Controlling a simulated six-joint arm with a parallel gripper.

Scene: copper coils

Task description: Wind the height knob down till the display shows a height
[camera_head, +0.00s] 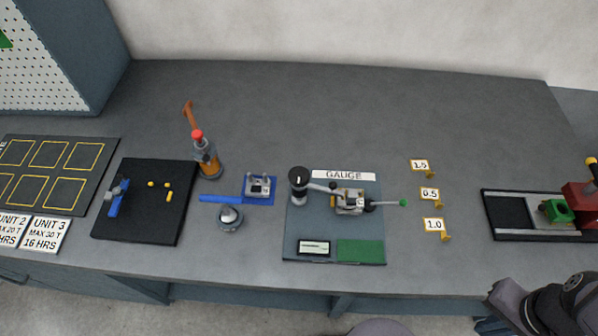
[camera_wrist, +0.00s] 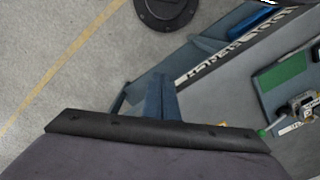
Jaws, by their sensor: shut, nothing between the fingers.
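A lever with a green tip (camera_head: 403,203) points right from the metal fixture (camera_head: 349,201). My gripper (camera_head: 502,297) is shut and empty at the front right, well away from the knob. It also fills the bottom of the wrist view (camera_wrist: 160,130).
A green pad (camera_head: 360,251) lies beside the display. Tags marked 1.5, 0.5 and 1.0 (camera_head: 430,194) stand right of the gauge. A blue fixture (camera_head: 258,188), silver dome (camera_head: 230,217) and orange-handled tool (camera_head: 207,158) stand left. A red and green device (camera_head: 560,210) is at right.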

